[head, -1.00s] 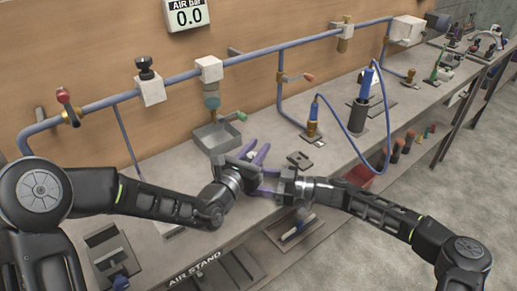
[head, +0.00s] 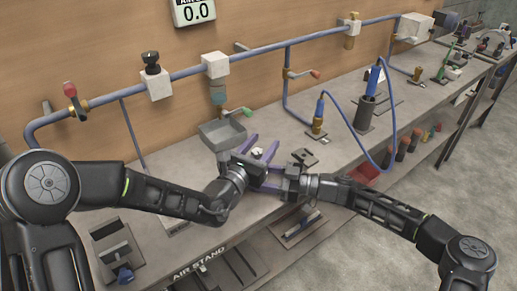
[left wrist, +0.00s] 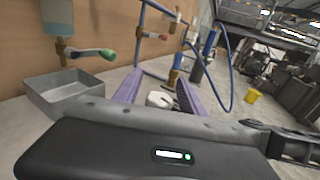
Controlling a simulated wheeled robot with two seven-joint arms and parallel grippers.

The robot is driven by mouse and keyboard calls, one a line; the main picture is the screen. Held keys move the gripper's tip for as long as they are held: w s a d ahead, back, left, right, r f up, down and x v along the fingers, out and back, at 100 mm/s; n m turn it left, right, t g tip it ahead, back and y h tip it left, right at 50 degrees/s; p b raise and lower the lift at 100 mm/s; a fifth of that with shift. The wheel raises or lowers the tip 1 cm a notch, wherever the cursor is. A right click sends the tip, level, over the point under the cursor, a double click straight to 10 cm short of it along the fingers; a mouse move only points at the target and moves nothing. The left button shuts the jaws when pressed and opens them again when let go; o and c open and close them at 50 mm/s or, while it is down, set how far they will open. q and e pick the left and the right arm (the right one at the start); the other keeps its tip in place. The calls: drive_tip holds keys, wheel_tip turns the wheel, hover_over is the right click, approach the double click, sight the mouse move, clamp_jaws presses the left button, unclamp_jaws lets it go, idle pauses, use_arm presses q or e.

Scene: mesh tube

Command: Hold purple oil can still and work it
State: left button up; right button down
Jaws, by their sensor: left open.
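My left gripper (head: 262,145) is over the bench with its two purple fingers apart. They also show in the left wrist view (left wrist: 156,88). A small pale grey thing (left wrist: 160,99) shows between and beyond these fingers; it also shows in the head view (head: 257,153). I cannot tell whether it is part of the oil can, and no purple can body stands out from the purple fingers. My right gripper (head: 265,188) comes in from the right, close beside the left one. Its jaws are small and partly hidden, so their opening is unclear.
A grey open tray (head: 222,135) sits behind my left gripper, below a tap with a green-tipped handle (head: 238,112). A flat dark plate (head: 304,158) lies to the right.

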use_arm(q)
drive_tip(key=v, duration=1.2)
drive_tip(key=shift+f, duration=0.1)
